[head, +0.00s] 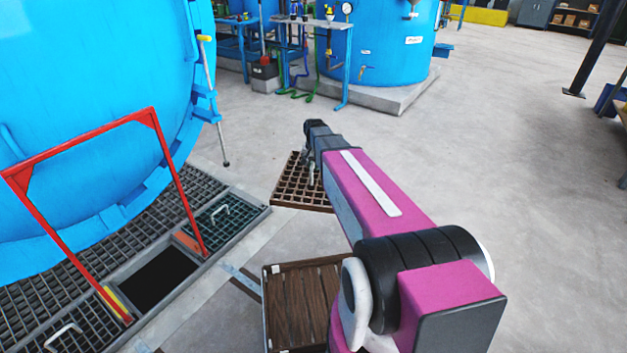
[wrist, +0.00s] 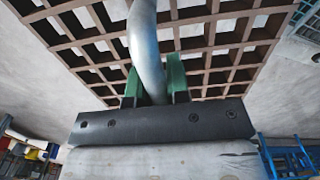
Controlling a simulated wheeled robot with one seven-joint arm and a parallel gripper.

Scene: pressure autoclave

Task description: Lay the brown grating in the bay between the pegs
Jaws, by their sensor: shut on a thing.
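The brown grating (head: 284,190) is a square lattice with a grey curved handle (wrist: 147,45). My gripper (head: 312,178) is shut on this handle; its green fingers (wrist: 155,82) sit on either side of it in the wrist view. The grating (wrist: 215,45) extends beyond the fingers there. I cannot tell whether it touches the floor. The bay (head: 158,278) is a dark open hole in the floor frame at the left, well apart from the grating. An orange piece (head: 188,243) and a yellow piece (head: 118,299) flank it. I cannot make out pegs clearly.
A red hoop frame (head: 75,145) stands over the bay. The big blue vessel (head: 95,100) rises behind. A brown slatted platform (head: 300,300) lies nearer me.

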